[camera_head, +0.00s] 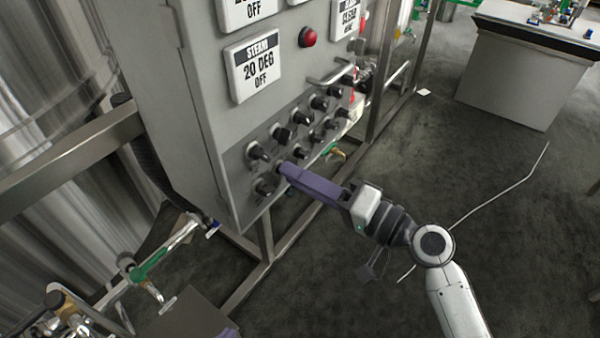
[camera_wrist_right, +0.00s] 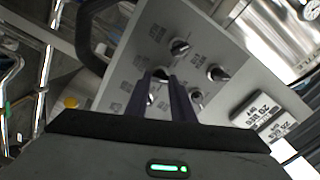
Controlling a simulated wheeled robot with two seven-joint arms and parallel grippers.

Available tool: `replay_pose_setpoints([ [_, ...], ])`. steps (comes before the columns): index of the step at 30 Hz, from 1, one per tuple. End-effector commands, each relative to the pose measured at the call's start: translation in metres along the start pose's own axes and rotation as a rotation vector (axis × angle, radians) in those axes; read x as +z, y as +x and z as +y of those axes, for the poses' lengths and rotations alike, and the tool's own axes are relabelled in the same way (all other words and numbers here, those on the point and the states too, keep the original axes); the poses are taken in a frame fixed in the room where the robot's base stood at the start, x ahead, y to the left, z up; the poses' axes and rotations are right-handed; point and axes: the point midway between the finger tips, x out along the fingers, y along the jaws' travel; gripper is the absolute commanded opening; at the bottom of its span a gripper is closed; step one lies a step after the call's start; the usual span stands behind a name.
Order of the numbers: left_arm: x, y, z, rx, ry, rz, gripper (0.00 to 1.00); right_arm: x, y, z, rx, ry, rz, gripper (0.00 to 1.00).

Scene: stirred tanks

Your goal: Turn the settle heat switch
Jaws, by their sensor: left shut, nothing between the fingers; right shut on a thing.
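The grey control panel (camera_head: 235,180) carries rows of black rotary switches low on its front face. My right gripper (camera_head: 283,168), with purple fingers, reaches in from the right and is at a switch in the lower row. In the right wrist view its two fingers (camera_wrist_right: 162,88) are shut on a black switch knob (camera_wrist_right: 160,72), which they partly hide. The labels by the switches are too small to read, so I cannot tell which is settle heat. My left gripper (camera_head: 228,333) shows only as a purple piece at the bottom edge.
Other switches stand close by, such as one upper-left knob (camera_head: 258,152). A display reading steam 20 deg off (camera_head: 254,66) and a red button (camera_head: 307,37) are above. Pipes with a green valve (camera_head: 148,266) lie at lower left.

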Motion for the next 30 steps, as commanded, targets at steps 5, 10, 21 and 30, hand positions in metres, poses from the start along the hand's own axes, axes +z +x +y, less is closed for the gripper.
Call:
replay_pose_setpoints([
  [5, 0.0003, -0.0016, -0.0009, -0.002, -0.001, -0.004, 0.00, 0.0003, -0.0002, 0.0001, 0.001, 0.045, -0.001, 0.00],
  [10, 0.0027, -0.0020, -0.0019, -0.003, 0.001, -0.009, 0.00, 0.0005, -0.0003, 0.0005, 0.001, 0.061, -0.001, 0.00],
  [21, 0.0069, -0.0030, -0.0025, -0.003, 0.002, -0.017, 0.00, 0.0005, -0.0003, 0.0007, 0.001, 0.061, -0.001, 0.30],
  [30, 0.0069, -0.0031, -0.0026, -0.004, 0.003, -0.017, 0.00, 0.0002, -0.0002, 0.0004, 0.001, 0.060, 0.000, 0.41],
])
